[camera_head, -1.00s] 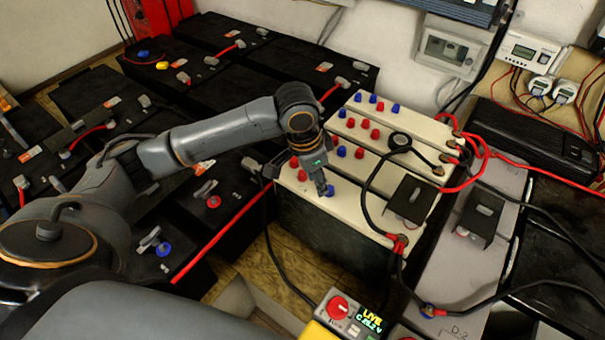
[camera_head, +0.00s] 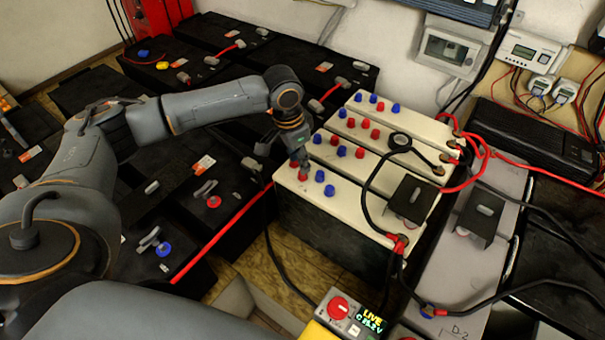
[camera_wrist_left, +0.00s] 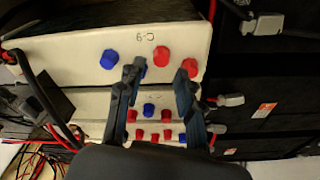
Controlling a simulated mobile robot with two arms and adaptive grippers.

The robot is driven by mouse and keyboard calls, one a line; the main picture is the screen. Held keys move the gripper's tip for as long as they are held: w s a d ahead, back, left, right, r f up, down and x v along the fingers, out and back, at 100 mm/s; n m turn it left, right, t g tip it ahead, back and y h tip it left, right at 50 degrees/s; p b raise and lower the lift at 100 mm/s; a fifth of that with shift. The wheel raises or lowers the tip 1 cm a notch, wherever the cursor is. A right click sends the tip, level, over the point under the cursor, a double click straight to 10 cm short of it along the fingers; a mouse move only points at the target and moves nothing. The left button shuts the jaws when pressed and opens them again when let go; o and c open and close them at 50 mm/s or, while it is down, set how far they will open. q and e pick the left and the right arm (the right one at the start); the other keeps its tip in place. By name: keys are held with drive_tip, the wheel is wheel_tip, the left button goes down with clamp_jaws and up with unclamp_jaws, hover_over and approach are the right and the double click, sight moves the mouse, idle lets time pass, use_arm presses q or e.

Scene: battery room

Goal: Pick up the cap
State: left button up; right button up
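Red and blue caps sit in rows on cream-topped batteries. On the nearest battery (camera_head: 345,208), a red cap (camera_head: 303,174) lies under my left gripper (camera_head: 301,163), with a blue cap (camera_head: 320,176) and another blue cap (camera_head: 329,190) to its right. The left wrist view shows my left gripper (camera_wrist_left: 159,72) with its two fingers spread and nothing held. A red cap (camera_wrist_left: 161,56) appears between the fingertips, slightly beyond them. Another red cap (camera_wrist_left: 190,67) is by the right finger; a blue cap is partly hidden by the left finger. My right gripper is not in view.
Black cables with a red clamp (camera_head: 400,244) and a black box (camera_head: 412,199) lie on the battery's right part. A device reading LIVE (camera_head: 352,315) stands in front. More caps stand on the rows behind. Black batteries with red cables fill the left.

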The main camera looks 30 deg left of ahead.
use_arm(q)
drive_tip(key=f, duration=0.2)
drive_tip(key=w+f, duration=0.1)
drive_tip(key=f, duration=0.2)
drive_tip(key=shift+w+d+f, duration=0.1)
drive_tip(key=shift+d, duration=0.05)
drive_tip(key=c, duration=0.5)
